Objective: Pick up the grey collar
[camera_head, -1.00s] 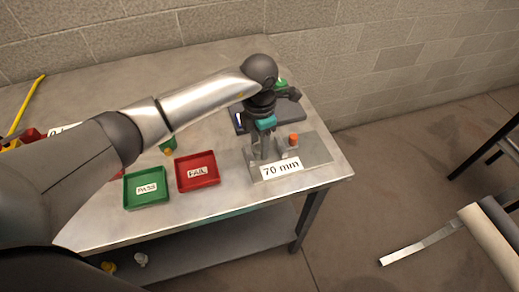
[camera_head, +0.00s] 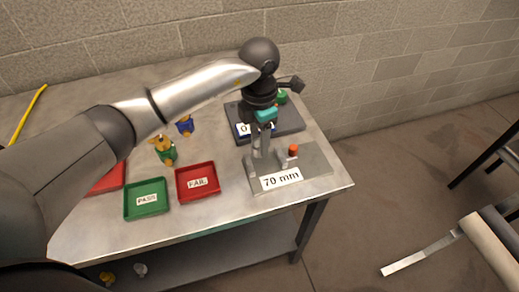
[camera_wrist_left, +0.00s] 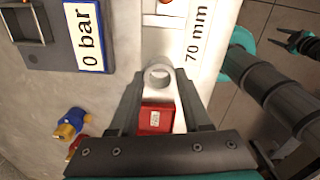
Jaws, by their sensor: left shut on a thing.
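The grey collar (camera_wrist_left: 158,76) is a pale grey ring held between the fingertips of my left gripper (camera_wrist_left: 160,84) in the left wrist view. The left gripper (camera_head: 261,155) is shut on it, just left of the post on the 70 mm plate (camera_head: 318,168) in the head view. The fingers hide much of the collar there, and I cannot tell whether it touches the plate.
A red FAIL tray (camera_head: 183,194) and a green PASS tray (camera_head: 130,211) stand left of the plate. The 0 bar block (camera_head: 288,122) is behind it. A green-yellow part (camera_head: 165,150) and a blue one (camera_head: 185,126) stand behind the trays. An orange-topped peg (camera_head: 293,150) is on the plate.

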